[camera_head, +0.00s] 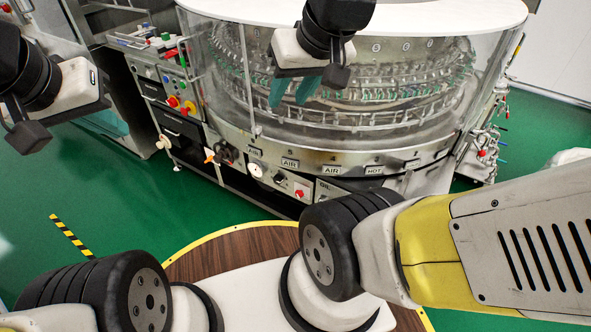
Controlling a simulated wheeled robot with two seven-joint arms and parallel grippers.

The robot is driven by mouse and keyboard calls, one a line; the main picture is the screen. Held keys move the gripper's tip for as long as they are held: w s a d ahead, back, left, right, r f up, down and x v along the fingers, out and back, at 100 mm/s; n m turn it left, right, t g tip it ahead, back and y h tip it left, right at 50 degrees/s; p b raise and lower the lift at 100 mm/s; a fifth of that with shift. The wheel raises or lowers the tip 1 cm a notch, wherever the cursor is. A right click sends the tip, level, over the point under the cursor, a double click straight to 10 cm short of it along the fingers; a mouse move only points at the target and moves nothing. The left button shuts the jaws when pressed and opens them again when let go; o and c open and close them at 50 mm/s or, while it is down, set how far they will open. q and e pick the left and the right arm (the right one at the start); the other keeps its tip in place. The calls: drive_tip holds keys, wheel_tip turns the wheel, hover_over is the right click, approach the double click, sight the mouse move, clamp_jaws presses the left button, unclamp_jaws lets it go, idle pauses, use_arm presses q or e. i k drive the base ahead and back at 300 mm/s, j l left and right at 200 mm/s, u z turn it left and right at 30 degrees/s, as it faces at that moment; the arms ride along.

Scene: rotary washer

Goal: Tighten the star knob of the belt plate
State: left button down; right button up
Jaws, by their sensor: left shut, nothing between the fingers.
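The rotary washer (330,150) stands ahead, a round machine with a clear guard and a metal lower rim. I cannot make out for certain which part is the belt plate or its star knob. A dark round knob (228,153) shows on the washer's lower left side, too small to tell its shape. My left gripper (106,118) is at the upper left, shut and empty, apart from the washer. My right gripper (288,96) is in front of the clear guard, its two teal fingers apart with nothing seen between them. It hides part of the washer behind.
A control panel with red knobs (173,102) stands left of the washer. Small valves and fittings (487,145) line its right side. A wooden round platform with a yellow edge (232,248) is below. The green floor (110,190) at left is mostly clear.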

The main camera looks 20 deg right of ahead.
sight(299, 194)
drive_tip(key=j+z, duration=0.1)
drive_tip(key=z, duration=0.35)
drive_tip(key=i+j+z, duration=0.15)
drive_tip(key=z, duration=0.3)
drive_tip(key=j+z, duration=0.1)
drive_tip(key=z, duration=0.35)
drive_tip(key=j+z, duration=0.15)
drive_tip(key=z, duration=0.3)
drive_tip(key=j+z, duration=0.2)
drive_tip(key=j, duration=0.2)
drive_tip(key=k+j+z, duration=0.15)
drive_tip(key=j, duration=0.25)
drive_tip(key=j+z, duration=0.2)
drive_tip(key=j, duration=0.2)
drive_tip(key=k+j+z, duration=0.15)
drive_tip(key=j, duration=0.2)
drive_tip(key=j+z, duration=0.2)
drive_tip(key=j, duration=0.2)
drive_tip(key=k+j+z, duration=0.15)
drive_tip(key=k+j, duration=0.1)
drive_tip(key=j, duration=0.25)
drive_tip(key=k+j, duration=0.1)
drive_tip(key=j, duration=0.3)
drive_tip(key=k+j, duration=0.1)
drive_tip(key=j, duration=0.25)
drive_tip(key=i, duration=0.3)
